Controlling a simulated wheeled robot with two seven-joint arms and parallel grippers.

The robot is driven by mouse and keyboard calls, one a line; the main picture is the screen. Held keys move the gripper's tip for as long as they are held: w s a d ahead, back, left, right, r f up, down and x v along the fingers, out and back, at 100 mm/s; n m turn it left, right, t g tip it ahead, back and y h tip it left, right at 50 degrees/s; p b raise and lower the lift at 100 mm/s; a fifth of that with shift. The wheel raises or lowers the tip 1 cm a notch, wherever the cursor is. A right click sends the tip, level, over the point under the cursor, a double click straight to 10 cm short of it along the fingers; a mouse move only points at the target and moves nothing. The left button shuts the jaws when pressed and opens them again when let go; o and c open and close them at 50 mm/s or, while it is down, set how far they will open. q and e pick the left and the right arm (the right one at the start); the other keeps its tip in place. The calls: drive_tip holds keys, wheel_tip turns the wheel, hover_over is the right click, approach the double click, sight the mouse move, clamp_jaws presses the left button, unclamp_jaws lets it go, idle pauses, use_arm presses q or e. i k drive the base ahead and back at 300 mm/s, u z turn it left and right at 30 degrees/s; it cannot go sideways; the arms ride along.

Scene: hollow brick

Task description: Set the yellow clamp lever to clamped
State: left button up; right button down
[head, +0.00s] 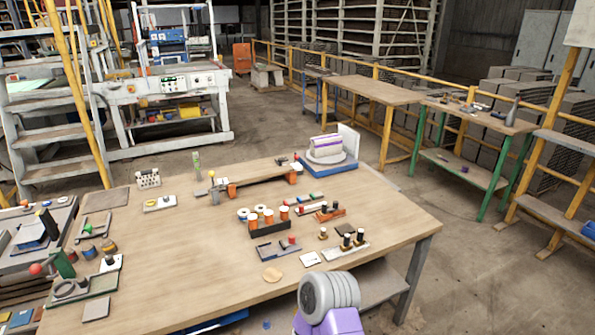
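A small lever with a yellow knob (211,174) stands at the left end of the raised wooden board (255,173), near the back of the wooden table (190,255). A grey clamp body (215,197) is just below the knob. The lever looks roughly upright, but it is too small to tell whether it is clamped. An orange block (232,190) is beside it, under the board. Neither of my grippers is in view. Only a grey and purple part of my own body shows at the bottom edge, well away from the lever.
A dark rack with orange-topped pieces (269,228) stands mid-table. A blue-based device with a white drum (326,150) is at the back right. A small plate (160,203) lies left of the clamp. A green lever fixture (64,262) stands front left.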

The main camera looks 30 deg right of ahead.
sight(211, 174)
drive_tip(key=z, duration=0.25)
drive_tip(key=i, duration=1)
